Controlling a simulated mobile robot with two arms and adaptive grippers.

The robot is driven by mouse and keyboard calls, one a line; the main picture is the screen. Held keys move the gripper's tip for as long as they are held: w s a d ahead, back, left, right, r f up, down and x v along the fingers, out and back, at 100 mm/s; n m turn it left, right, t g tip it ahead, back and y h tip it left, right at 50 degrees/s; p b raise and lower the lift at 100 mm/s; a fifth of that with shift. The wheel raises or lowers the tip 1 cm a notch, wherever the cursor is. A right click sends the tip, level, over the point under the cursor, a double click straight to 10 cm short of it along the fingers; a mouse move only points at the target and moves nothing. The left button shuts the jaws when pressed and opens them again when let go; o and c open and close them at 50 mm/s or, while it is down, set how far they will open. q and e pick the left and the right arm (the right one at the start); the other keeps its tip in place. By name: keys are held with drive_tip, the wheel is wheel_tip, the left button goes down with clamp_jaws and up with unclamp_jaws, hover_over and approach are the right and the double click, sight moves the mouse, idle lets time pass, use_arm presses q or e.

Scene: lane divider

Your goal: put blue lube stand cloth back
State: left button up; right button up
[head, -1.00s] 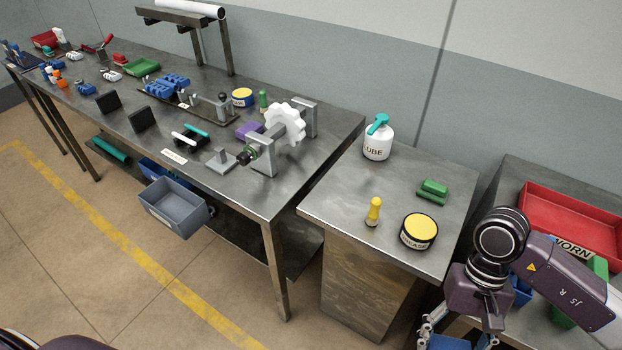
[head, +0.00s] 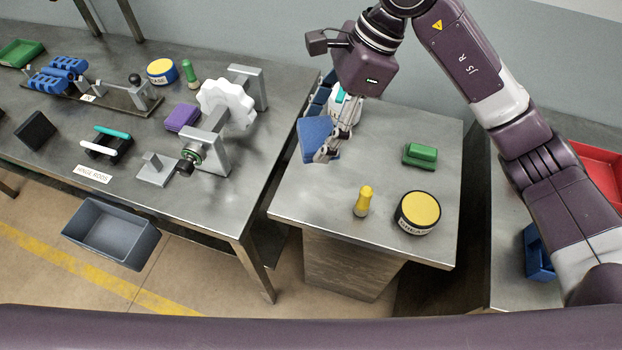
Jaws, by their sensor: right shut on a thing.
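My right gripper (head: 328,150) is shut on a blue cloth (head: 316,134), a flat, stiff-looking piece, held over the left edge of the small metal stand (head: 310,205). Another part of blue shows behind the fingers; I cannot tell whether it is the same cloth. I cannot tell whether the cloth touches the stand or the bottle. My left gripper is not in view.
The long bench (head: 200,215) on the left carries a white gear fixture (head: 228,107). A red tray (head: 598,165) is at the right. The stand's middle is clear.

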drive_tip(key=shift+w+a+r+m, duration=0.3)
drive_tip(key=shift+w+a+r, duration=0.2)
drive_tip(key=shift+w, duration=0.05)
drive_tip(key=shift+f, duration=0.35)
drive_tip(key=f+p, duration=0.3)
drive_tip(key=f, duration=1)
drive_tip(key=shift+s+f, duration=0.2)
drive_tip(key=shift+f, duration=0.65)
wheel_tip(320, 180, down, 4)
drive_tip(key=shift+p, duration=0.75)
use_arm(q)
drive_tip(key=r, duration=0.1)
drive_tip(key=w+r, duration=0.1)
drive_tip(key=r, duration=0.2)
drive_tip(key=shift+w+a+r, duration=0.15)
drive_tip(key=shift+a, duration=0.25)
use_arm(e)
drive_tip(key=shift+f, duration=0.1)
